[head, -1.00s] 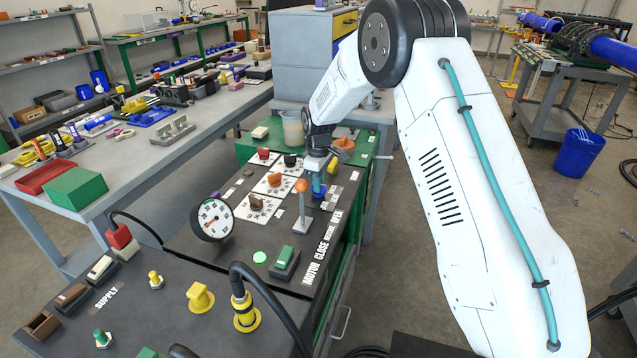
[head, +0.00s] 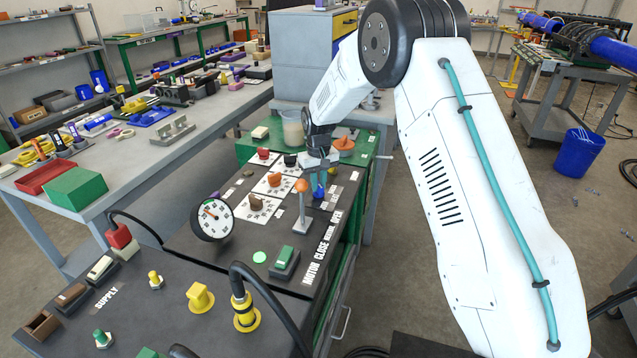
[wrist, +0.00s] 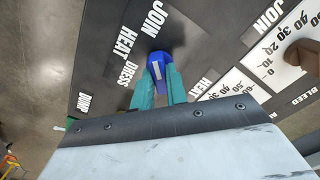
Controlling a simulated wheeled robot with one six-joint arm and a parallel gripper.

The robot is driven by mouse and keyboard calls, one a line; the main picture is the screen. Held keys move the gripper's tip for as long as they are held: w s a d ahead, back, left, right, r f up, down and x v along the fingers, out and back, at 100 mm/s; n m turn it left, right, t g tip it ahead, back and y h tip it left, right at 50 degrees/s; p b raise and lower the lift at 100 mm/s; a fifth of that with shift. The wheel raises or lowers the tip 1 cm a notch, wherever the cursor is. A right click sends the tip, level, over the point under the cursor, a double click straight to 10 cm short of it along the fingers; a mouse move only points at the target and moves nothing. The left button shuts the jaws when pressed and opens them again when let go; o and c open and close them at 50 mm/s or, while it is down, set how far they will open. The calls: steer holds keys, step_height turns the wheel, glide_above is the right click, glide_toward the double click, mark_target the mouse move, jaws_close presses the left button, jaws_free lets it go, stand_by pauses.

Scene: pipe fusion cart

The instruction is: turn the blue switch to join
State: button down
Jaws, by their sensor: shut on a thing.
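The blue switch (wrist: 157,66) sits between the two teal fingertips of my gripper (wrist: 158,84) in the wrist view, and the fingers are shut on its sides. A pale mark shows on its top. Its far end points up the picture, roughly toward the white JOIN label (wrist: 153,18). HEAT (wrist: 127,41) and DRESS (wrist: 128,72) labels lie to its left. In the head view the blue switch (head: 319,191) shows only in part below my gripper, at the far right of the dark panel; the fingers are hard to make out there.
An upright lever with an orange ball (head: 301,186) stands close in front of the switch. Orange (head: 274,180) and brown (head: 256,202) knobs sit to the left. A round gauge (head: 212,219) stands on the panel's left. A beaker (head: 293,129) stands behind.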

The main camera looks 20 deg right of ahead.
steer(key=shift+m, duration=0.5)
steer(key=c, duration=1.4)
jaws_free()
step_height(320, 180, up, 8)
steer(key=shift+f, duration=0.1)
steer(key=shift+s, duration=0.1)
